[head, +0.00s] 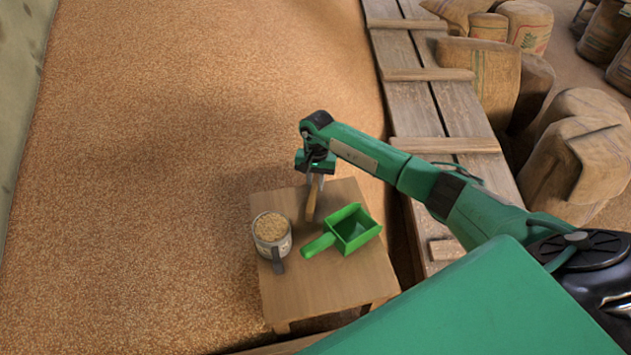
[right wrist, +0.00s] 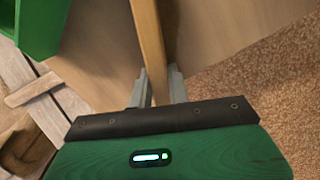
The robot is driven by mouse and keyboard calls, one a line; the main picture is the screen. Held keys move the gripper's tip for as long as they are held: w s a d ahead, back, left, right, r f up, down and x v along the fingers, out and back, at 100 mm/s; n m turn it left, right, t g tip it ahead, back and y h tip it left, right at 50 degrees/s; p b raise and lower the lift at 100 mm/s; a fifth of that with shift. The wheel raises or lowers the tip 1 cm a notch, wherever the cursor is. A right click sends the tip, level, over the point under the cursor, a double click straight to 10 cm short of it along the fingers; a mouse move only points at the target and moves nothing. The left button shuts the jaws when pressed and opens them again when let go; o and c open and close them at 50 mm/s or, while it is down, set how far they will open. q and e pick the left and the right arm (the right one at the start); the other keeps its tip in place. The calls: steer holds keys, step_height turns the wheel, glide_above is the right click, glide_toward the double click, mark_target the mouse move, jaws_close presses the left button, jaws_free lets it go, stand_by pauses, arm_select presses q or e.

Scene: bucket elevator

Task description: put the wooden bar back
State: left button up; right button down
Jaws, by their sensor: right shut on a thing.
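The wooden bar (head: 312,201) is a narrow light-brown strip over the far part of the small wooden table (head: 285,294). My right gripper (head: 316,178) comes down from above and is shut on one end of the bar. In the right wrist view the bar (right wrist: 150,48) runs up and away from between the two grey fingers of my right gripper (right wrist: 158,88). I cannot tell whether the bar touches the tabletop. My left gripper is not in view.
A green scoop (head: 350,230) lies on the table, right of the bar. A grey mug full of grain (head: 271,232) stands at the left. Loose grain (head: 150,180) surrounds the table on the left and far sides. Wooden planks (head: 430,110) and sacks (head: 485,70) are at the right.

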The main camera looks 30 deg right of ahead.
steer(key=shift+f, duration=0.1)
steer(key=c, duration=1.3)
jaws_free()
